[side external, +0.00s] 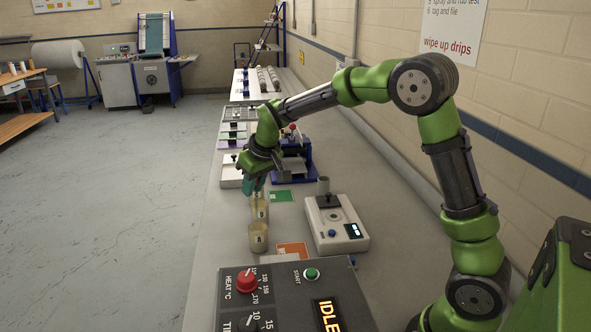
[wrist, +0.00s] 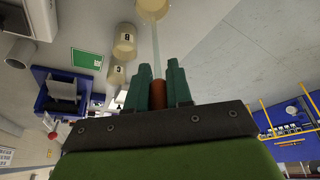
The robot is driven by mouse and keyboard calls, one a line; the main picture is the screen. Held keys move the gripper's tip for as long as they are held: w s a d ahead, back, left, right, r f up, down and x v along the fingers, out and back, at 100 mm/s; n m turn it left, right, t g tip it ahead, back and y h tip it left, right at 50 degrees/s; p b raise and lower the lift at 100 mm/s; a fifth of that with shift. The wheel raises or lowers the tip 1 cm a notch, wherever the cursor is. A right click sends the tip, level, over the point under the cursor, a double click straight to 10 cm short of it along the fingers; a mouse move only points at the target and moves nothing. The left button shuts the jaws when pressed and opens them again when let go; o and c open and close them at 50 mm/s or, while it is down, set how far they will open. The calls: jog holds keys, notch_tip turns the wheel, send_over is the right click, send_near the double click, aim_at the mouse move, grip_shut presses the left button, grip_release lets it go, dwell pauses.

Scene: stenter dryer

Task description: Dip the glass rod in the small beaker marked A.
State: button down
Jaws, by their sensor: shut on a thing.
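My gripper (side external: 259,183) points down over the row of small beakers on the bench. In the wrist view its teal fingers (wrist: 158,78) are shut on the brown handle (wrist: 158,95) of the glass rod (wrist: 155,48). The clear rod runs from the fingers towards a cream beaker (wrist: 153,8) at the top edge; I cannot tell whether its tip is inside. Two more beakers, one with a dark mark (wrist: 124,42) and one nearer the fingers (wrist: 115,76), stand alongside. In the side view a near beaker (side external: 258,238) and one behind it (side external: 260,211) show; their letters are unreadable.
A white balance (side external: 336,228) stands right of the beakers, with an orange card (side external: 292,251) and a green card (side external: 281,196) nearby. A blue machine (side external: 294,168) stands behind. A control panel (side external: 285,300) reading IDLE fills the front.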

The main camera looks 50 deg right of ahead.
notch_tip(320, 180, down, 9)
jog(key=shift+r, duration=0.2)
dwell(0.6)
dwell(1.0)
jog(key=shift+r, duration=4.05)
jog(key=shift+r, duration=1.5)
